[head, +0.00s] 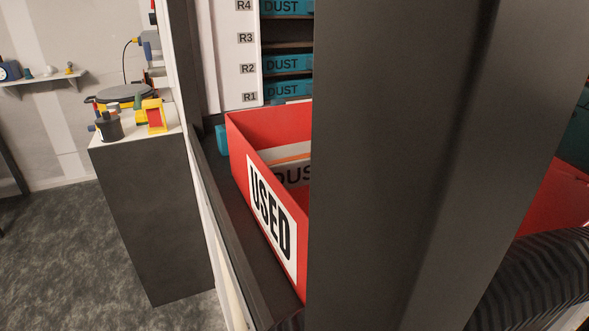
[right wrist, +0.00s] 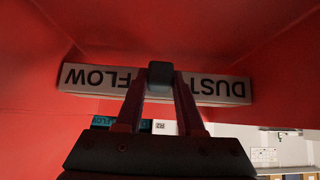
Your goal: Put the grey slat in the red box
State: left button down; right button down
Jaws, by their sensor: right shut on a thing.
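The red box (head: 243,150) with a "USED" label stands on a dark ledge in the head view. Inside it a pale grey face with "DUS" lettering shows, partly cut off by a dark upright; it appears to be the grey slat (head: 290,164). In the right wrist view the grey slat (right wrist: 95,78) with "DUST FLOW" lettering lies across between red walls. My right gripper (right wrist: 160,75) is shut on its middle. Whether the slat touches the box floor cannot be told. My right gripper is hidden in the head view. My left gripper is not in view.
A wide dark upright (head: 410,160) hides much of the box. Behind it is a rack of teal slats (head: 287,64) beside labels R1 to R4. A dark cabinet (head: 155,210) with yellow and red items stands at left. Open floor (head: 60,260) lies at lower left.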

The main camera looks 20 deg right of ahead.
jog(key=shift+f+b, duration=0.3)
jog(key=shift+f, duration=1.8)
jog(key=c, duration=0.5)
grip_release()
jog(key=shift+f, duration=0.1)
jog(key=shift+s+r, duration=0.3)
jog(key=shift+r, duration=0.2)
jog(key=shift+p+v, duration=1.25)
jog(key=shift+v, duration=4.25)
jog(key=shift+d, duration=0.1)
